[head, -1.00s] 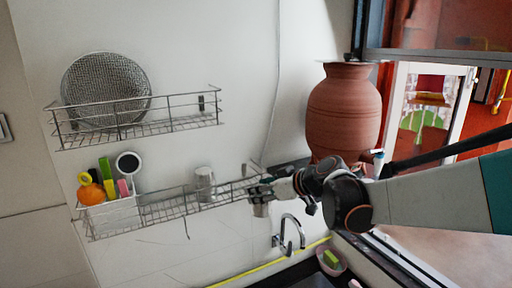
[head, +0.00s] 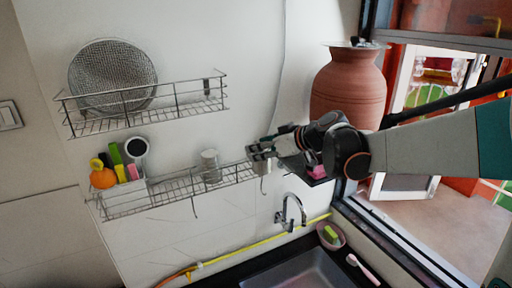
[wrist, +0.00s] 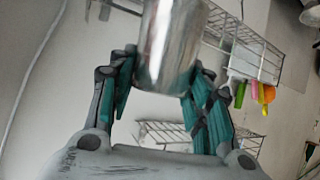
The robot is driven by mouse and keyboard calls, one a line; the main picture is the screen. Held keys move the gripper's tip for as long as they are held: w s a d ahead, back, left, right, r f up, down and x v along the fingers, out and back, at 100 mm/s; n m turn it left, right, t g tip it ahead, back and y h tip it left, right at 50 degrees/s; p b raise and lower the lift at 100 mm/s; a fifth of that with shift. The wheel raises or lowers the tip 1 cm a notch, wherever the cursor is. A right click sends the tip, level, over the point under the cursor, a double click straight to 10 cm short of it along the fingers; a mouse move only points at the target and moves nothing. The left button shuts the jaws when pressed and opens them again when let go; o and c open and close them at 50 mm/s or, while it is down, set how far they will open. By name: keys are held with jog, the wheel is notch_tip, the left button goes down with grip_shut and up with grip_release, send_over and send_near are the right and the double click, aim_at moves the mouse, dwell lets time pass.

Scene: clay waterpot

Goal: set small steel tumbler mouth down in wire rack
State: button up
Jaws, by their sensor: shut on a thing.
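My gripper (head: 262,152) is shut on the small steel tumbler (wrist: 170,45), which fills the space between its teal-padded fingers in the wrist view. The tumbler's upper part is cut off by the frame there, so I cannot tell which way its mouth faces. In the head view the tumbler (head: 263,167) is small and partly hidden below the fingers. It is at the right end of the lower wire rack (head: 170,190); I cannot tell whether it touches the rack. Another pale metallic cup (head: 210,166) stands in that rack, left of my gripper.
An upper wire rack (head: 150,115) holds a round mesh strainer (head: 112,78). A white caddy (head: 123,195) with colourful items is at the lower rack's left end. A large clay pot (head: 347,85) stands behind my arm. A tap (head: 292,212) and sink (head: 300,270) are below.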

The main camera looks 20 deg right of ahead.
jog(key=shift+w+a, duration=1.4)
jog(key=shift+w, duration=5.65)
jog(key=shift+f+b, duration=2.6)
jog(key=shift+f, duration=1.35)
jog(key=o, duration=1.2)
jog(key=shift+c, duration=0.2)
jog(key=v, duration=1.2)
jog(key=shift+d+f, duration=0.1)
